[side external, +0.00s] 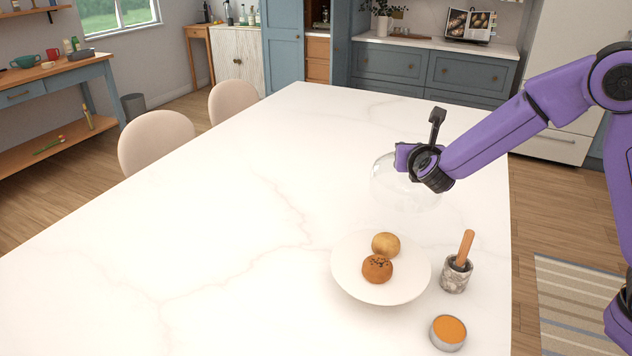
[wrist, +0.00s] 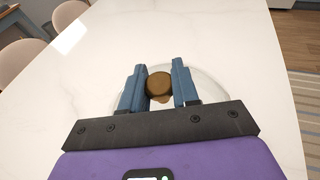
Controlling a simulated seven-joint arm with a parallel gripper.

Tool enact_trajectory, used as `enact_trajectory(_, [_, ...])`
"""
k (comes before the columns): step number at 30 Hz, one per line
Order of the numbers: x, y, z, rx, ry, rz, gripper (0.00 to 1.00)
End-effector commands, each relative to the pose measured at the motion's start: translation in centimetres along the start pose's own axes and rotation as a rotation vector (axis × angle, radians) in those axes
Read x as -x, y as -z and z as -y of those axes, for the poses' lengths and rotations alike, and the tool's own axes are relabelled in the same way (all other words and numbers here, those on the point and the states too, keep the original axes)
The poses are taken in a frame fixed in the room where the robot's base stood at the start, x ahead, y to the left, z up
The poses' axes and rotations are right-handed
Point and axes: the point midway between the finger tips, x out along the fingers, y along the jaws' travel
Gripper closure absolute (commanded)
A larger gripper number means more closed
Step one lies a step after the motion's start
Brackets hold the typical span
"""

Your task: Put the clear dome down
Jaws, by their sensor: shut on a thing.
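The clear dome (side external: 392,188) is a see-through bell, behind the plate in the side external view. It also shows in the wrist view as a faint round outline (wrist: 212,88). My gripper (side external: 408,157) is at the top of the dome. In the wrist view the blue fingers of my gripper (wrist: 159,88) are shut on the dome's round brown knob (wrist: 159,84). The dome looks roughly upright. I cannot tell whether its rim touches the table.
A white plate (side external: 345,272) with two buns (side external: 378,268) sits in front of the dome. A marble mortar with a wooden pestle (side external: 456,276) and a tin with orange contents (side external: 448,331) stand to its right. The white table (side external: 220,220) is clear on the left.

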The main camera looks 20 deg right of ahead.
Motion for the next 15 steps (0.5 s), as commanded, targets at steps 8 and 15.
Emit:
enact_trajectory(8, [-2.5, 2.4, 0.8, -0.002, 0.021, -0.001, 1.00])
enact_trajectory(15, [-3.5, 5.9, 0.8, -0.003, 0.019, 0.001, 1.00])
